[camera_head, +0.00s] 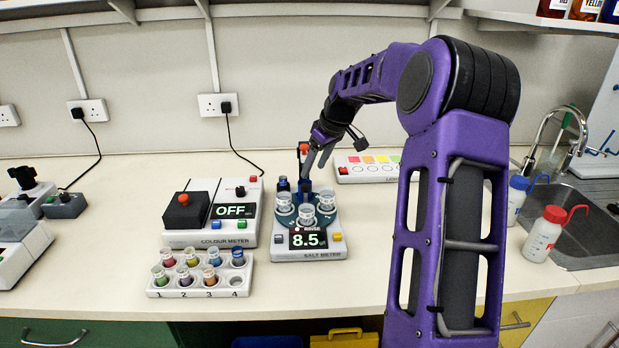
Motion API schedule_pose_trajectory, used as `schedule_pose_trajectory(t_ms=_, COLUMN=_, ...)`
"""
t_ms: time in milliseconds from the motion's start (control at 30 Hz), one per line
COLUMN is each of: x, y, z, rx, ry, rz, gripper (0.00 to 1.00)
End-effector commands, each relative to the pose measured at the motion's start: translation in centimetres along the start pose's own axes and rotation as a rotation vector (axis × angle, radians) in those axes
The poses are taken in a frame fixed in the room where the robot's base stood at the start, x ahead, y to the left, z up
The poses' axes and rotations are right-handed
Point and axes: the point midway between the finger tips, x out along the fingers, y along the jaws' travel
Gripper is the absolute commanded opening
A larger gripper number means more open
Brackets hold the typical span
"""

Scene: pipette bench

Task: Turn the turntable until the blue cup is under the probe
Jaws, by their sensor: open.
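The turntable (294,219) is a dark teal disc on top of the white salt meter (311,254), at the middle of the bench. Three clear cups stand on it: a left cup (283,203), a front cup (306,216) and a right cup (327,200). I cannot tell which one is the blue cup. A dark blue upright part rises behind and between the cups; I cannot tell whether it is the probe. My gripper (318,162) is open and empty, pointing down just above and behind the turntable. The meter's display reads about 8.5.
The colour meter (211,226), reading OFF, stands close on the left. A rack (200,281) of several small coloured vials is in front of it. A white panel with coloured squares (367,162) lies behind. Wash bottles (543,238) and a sink are right. Bench front-right of the rack is clear.

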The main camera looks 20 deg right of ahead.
Motion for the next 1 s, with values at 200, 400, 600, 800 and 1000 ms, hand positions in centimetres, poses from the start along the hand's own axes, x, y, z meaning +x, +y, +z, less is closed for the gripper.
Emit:
schedule_pose_trajectory(t_ms=200, x=-5.6, y=0.1, z=-0.1, rx=-0.001, ry=0.002, rz=0.004, gripper=0.66)
schedule_pose_trajectory(t_ms=400, x=-9.1, y=0.0, z=0.0, rx=0.0, ry=0.001, rz=0.002, gripper=0.66)
schedule_pose_trajectory(t_ms=600, x=-10.5, y=0.0, z=0.0, rx=-0.001, ry=0.0, rz=0.0, gripper=0.66)
schedule_pose_trajectory(t_ms=800, x=-10.6, y=0.0, z=0.0, rx=-0.001, ry=0.0, rz=0.0, gripper=0.66)
schedule_pose_trajectory(t_ms=1000, x=-10.6, y=0.0, z=0.0, rx=-0.001, ry=0.0, rz=0.0, gripper=0.66)
